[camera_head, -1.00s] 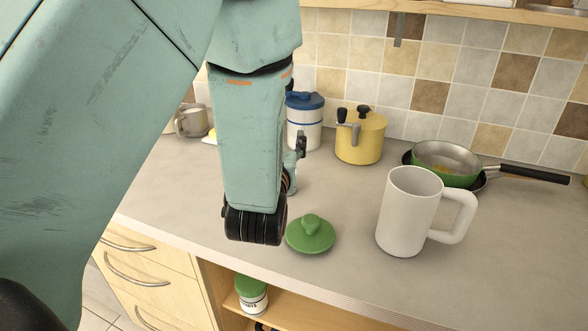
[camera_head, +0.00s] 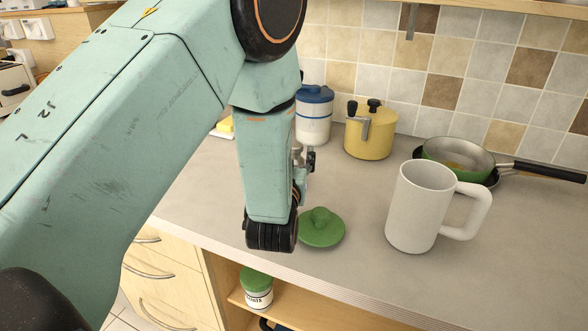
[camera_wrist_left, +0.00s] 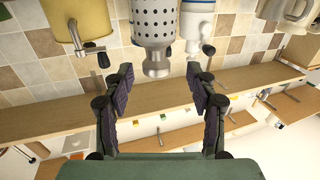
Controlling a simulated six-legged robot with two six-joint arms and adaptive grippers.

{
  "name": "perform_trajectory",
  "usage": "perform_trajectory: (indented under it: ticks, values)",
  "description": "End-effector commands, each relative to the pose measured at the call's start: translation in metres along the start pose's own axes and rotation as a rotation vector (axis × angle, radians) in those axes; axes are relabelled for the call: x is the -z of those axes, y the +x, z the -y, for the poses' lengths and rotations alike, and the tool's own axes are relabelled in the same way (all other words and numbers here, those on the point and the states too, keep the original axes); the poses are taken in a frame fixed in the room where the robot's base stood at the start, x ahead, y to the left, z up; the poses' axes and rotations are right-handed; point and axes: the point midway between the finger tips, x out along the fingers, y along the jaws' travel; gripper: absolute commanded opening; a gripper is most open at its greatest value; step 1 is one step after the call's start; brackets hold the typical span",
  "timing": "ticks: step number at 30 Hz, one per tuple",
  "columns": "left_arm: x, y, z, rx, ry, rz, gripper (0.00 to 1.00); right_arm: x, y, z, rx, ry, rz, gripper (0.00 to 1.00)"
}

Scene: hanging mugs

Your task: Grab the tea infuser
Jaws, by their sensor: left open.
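A grey metal cylinder full of round holes, which looks like the tea infuser (camera_wrist_left: 153,22), hangs from the top edge of the left wrist view, which is upside down. Its narrower plain end points toward the gap between my fingers. My left gripper (camera_wrist_left: 160,82) is open and empty, with one dark padded finger on each side, and the cylinder is beyond the fingertips. In the head view, my left forearm hides most of the gripper; only a dark fingertip part shows. I cannot make out the infuser there. My right gripper is not in view.
A yellow pot (camera_head: 369,137) and a white canister with a blue lid (camera_head: 314,118) stand near the tiled wall. A green lid (camera_head: 322,230) lies near the counter edge. A white mug (camera_head: 417,212) and a green pan (camera_head: 455,167) are to the right. A wooden shelf (camera_wrist_left: 60,121) crosses the wrist view.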

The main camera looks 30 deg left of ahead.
Motion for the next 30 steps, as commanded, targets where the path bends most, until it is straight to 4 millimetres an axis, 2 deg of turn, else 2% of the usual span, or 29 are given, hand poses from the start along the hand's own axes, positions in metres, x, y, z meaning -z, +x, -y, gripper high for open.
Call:
perform_trajectory:
  ticks: [3,6,16,30]
  values:
    - [0.0,0.02,0.001,0.001,-0.003,-0.002,0.57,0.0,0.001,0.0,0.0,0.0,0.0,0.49]
    - [0.0,0.032,0.001,0.001,-0.001,-0.001,0.57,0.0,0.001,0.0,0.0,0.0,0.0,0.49]
    - [0.0,0.039,0.0,-0.001,0.001,-0.001,0.57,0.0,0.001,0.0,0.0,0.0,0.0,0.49]
    - [0.001,0.038,0.0,-0.001,0.001,-0.001,0.18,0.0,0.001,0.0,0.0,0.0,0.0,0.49]
